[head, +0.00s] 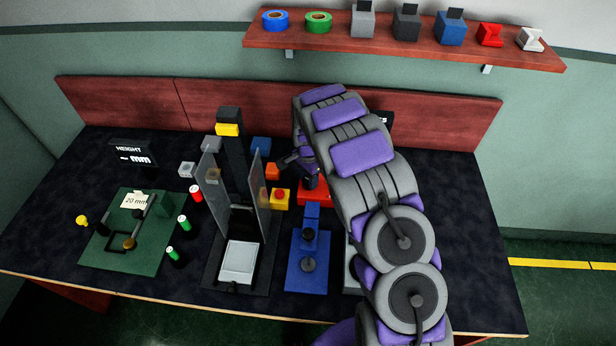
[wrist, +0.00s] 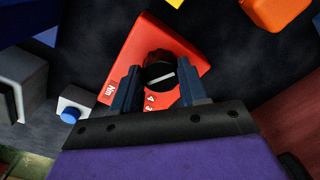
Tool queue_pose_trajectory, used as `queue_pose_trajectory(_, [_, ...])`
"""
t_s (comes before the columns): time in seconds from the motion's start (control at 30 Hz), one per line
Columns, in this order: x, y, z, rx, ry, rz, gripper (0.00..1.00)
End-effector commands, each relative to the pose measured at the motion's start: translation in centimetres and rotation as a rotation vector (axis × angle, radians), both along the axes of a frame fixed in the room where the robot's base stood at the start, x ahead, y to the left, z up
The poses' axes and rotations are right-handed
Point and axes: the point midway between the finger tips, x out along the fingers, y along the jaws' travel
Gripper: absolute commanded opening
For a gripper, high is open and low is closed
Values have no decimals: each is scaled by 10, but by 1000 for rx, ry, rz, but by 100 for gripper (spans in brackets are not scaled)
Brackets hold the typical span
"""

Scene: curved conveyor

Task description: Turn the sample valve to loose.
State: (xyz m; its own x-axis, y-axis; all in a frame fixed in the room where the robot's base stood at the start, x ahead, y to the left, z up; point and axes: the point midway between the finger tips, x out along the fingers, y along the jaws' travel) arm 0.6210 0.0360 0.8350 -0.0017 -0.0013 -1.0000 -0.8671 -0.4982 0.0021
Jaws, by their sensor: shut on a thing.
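A red box (wrist: 190,52) with a black round knob (wrist: 160,72) fills the middle of the wrist view. The knob has a white pointer line, and white markings including "Nm" and digits show on the box. No label reading "sample valve" or "loose" is legible. My gripper (wrist: 160,84) has one dark finger on each side of the knob and is shut on it. In the head view the red box (head: 316,196) is at the middle of the bench, with my gripper (head: 303,164) above it. My arm hides part of the area.
A blue fixture (head: 307,270) stands in front of the red box. A stand with clear panels (head: 210,180) is to its left, with a yellow block (head: 281,199) between. A green board (head: 125,250) lies at far left. A grey box with a blue button (wrist: 70,113) sits near my gripper.

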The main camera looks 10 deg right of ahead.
Motion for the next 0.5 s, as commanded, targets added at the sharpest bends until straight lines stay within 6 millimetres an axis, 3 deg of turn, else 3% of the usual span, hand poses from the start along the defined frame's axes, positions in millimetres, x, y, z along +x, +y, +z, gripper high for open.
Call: queue_pose_trajectory(0.5, [0, 1, 5, 3, -3, 397, 13])
